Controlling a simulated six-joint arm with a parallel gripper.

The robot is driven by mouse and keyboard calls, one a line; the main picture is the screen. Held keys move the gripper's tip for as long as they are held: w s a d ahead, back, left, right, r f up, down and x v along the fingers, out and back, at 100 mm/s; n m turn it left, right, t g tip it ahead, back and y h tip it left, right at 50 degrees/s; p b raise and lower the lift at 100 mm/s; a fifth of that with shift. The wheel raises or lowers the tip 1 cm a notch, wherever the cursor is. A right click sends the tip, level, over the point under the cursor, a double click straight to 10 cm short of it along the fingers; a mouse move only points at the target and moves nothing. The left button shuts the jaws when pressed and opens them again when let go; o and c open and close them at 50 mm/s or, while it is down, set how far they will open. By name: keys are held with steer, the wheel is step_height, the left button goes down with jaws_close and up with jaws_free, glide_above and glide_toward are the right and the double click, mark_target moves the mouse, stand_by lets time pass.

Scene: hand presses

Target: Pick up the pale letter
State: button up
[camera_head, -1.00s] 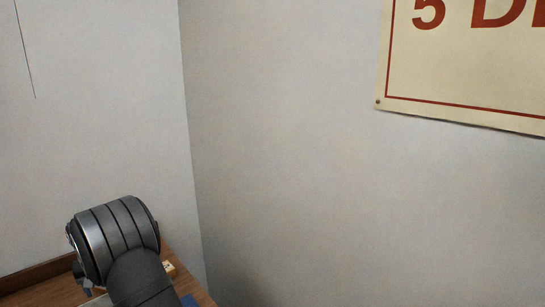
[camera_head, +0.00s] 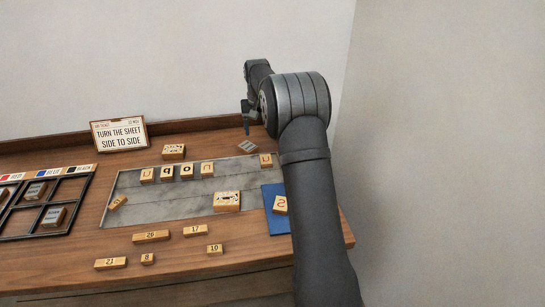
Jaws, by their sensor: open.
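Several wooden letter blocks stand on a grey metal plate (camera_head: 150,207) on the wooden bench. A row of them has dark letters, among them a left block (camera_head: 147,175), a second block (camera_head: 167,172), a third block (camera_head: 187,171) and a right block (camera_head: 207,169). Another letter block (camera_head: 266,160) is at the plate's right end. A greyish block (camera_head: 247,146) lies at the back, below my gripper (camera_head: 246,115). A block with a red letter (camera_head: 280,205) is on a blue pad. I cannot tell which is the pale letter. My gripper is open, small and partly hidden by my arm.
Numbered blocks, such as the 20 (camera_head: 151,236), lie along the front. A sign (camera_head: 119,134) stands at the back. My arm crosses the bench's right end, near the wall.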

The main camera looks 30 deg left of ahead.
step_height(320, 180, up, 2)
steer(key=w+d+r, duration=0.1)
steer(key=w, duration=0.1)
glide_above(266, 159)
steer(key=f, duration=1.1)
steer(key=shift+d+f, duration=0.25)
steer(key=shift+f, duration=0.05)
steer(key=shift+a+f, duration=0.15)
steer(key=shift+f, duration=2.85)
steer(key=c, duration=1.1)
